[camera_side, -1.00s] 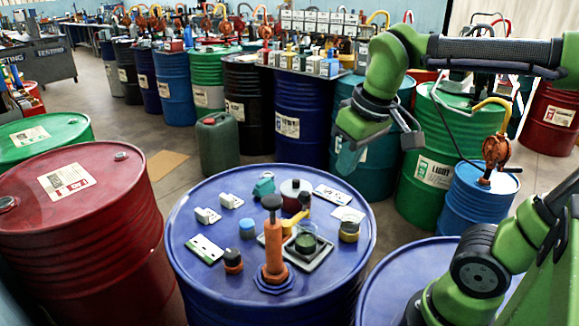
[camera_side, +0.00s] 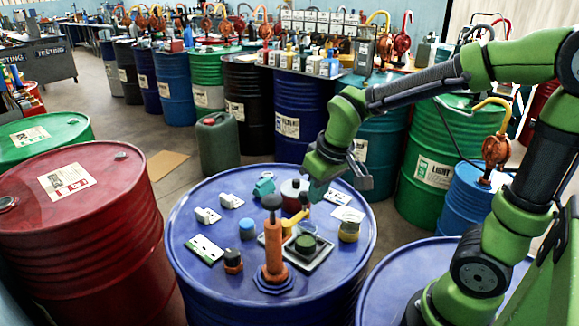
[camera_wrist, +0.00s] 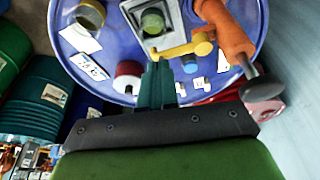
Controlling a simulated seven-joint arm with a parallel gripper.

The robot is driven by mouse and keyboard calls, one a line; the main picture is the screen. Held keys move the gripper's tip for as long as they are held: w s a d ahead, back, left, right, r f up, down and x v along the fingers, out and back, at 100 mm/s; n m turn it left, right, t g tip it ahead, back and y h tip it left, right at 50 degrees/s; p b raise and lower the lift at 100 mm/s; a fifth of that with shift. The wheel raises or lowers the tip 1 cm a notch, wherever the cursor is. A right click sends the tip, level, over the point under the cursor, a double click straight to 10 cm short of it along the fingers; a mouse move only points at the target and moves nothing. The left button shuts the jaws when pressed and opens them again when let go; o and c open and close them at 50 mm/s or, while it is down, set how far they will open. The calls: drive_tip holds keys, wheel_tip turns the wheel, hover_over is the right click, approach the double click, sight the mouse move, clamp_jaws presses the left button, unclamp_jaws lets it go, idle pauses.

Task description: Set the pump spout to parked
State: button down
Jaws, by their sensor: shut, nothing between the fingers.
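The orange hand pump (camera_side: 274,245) stands upright on the blue drum top with a dark knob on top. Its yellow spout (camera_side: 294,218) points right and slightly back, its tip near the beaker of green liquid (camera_side: 305,244) on a square tray (camera_side: 300,256). In the wrist view the yellow spout (camera_wrist: 183,49) reaches from the pump toward the tray. My gripper (camera_side: 314,196) is shut and empty, just behind and above the spout's outer end. In the wrist view the shut fingers (camera_wrist: 158,70) are close beside the spout; whether they touch it I cannot tell.
On the drum top (camera_side: 205,275) stand a dark red pot (camera_side: 292,190), a teal object (camera_side: 264,187), a yellowish jar (camera_side: 349,231), a blue-topped jar (camera_side: 247,229), a black-capped orange jar (camera_side: 233,260) and white labels.

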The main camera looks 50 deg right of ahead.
drive_tip(key=shift+w+d+n+y, duration=0.3)
drive_tip(key=shift+w+n, duration=0.15)
drive_tip(key=shift+n, duration=0.45)
drive_tip(key=shift+w+d+n+y, duration=0.2)
drive_tip(key=shift+w+n+y, duration=0.2)
drive_tip(key=shift+w+n, duration=0.5)
drive_tip(key=n, duration=0.1)
drive_tip(key=w+n, duration=0.1)
drive_tip(key=n, duration=0.1)
drive_tip(key=shift+w+y, duration=0.1)
drive_tip(key=shift+y, duration=0.2)
drive_tip(key=w+n, duration=0.1)
drive_tip(key=n, duration=0.1)
drive_tip(key=w+a+n+g+y, duration=0.1)
drive_tip(key=w+n, duration=0.1)
drive_tip(key=n, duration=0.1)
drive_tip(key=shift+w+n, duration=0.25)
drive_tip(key=shift+n, duration=0.05)
drive_tip(key=shift+w+a, duration=0.1)
